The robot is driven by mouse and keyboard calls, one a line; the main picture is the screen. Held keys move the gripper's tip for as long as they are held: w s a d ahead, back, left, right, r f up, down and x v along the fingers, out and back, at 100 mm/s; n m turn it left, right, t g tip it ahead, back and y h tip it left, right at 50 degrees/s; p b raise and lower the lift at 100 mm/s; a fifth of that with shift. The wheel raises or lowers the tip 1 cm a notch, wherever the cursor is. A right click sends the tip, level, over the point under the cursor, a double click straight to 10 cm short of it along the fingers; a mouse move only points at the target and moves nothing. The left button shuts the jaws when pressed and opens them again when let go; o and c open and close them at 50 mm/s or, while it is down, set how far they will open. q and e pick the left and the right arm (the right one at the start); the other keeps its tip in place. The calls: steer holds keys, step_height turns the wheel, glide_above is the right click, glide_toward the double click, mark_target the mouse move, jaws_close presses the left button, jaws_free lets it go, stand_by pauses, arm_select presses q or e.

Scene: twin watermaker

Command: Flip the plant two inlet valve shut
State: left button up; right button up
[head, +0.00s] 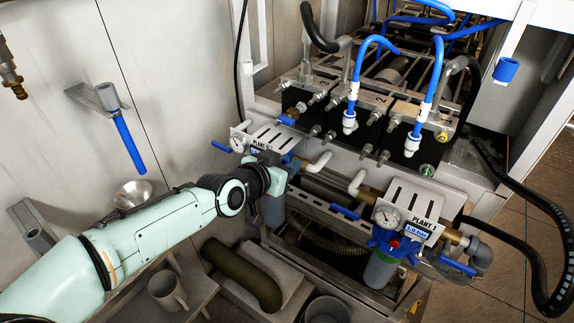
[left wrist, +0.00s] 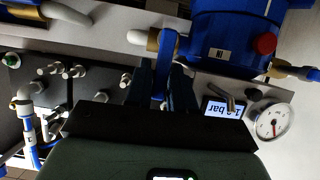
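The plant two unit (head: 262,143) stands at the middle of the head view, with a labelled white cover and a blue filter housing below it. My left gripper (head: 280,172) reaches in front of it, its fingers mostly hidden there. In the left wrist view, a blue valve lever (left wrist: 164,62) on a brass fitting (left wrist: 153,40) beside the blue housing (left wrist: 225,35), marked IN, stands between the two dark fingers of my left gripper (left wrist: 162,82). The lever points toward the gripper. I cannot tell whether the fingers press on it. My right gripper is out of view.
The plant one unit (head: 410,215) with its gauge stands to the right. A second blue lever (head: 220,147) sticks out left of plant two. In the left wrist view, a gauge (left wrist: 272,122) and pressure display (left wrist: 222,108) are close to the gripper. A mug (head: 168,291) stands below my arm.

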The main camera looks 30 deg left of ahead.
arm_select(q)
steer(key=shift+s, duration=0.1)
steer(key=v, duration=1.3)
stand_by(0.3)
steer(key=w+d+f+n+g+p, duration=0.1)
steer(key=w+d+f+g+p, duration=0.1)
steer(key=f, duration=0.8)
steer(key=w+d+f+g+h+p, duration=0.1)
steer(key=d+f+g, duration=0.15)
steer(key=f, duration=0.65)
steer(key=w+d+f+n+g+p, duration=0.1)
steer(key=w+f+g+p, duration=0.15)
steer(key=f, duration=0.75)
steer(key=s+d+f+n+g+p, duration=0.1)
steer(key=s+d+f+g+p, duration=0.2)
steer(key=s+f, duration=0.8)
steer(key=s+d+f+n+g+h+p, duration=0.1)
steer(key=s+d+f+g, duration=0.3)
steer(key=s+f, duration=0.5)
steer(key=s+d, duration=0.2)
steer(key=s, duration=0.2)
steer(key=shift+f+n+p, duration=0.3)
steer(key=shift+n+p, duration=0.1)
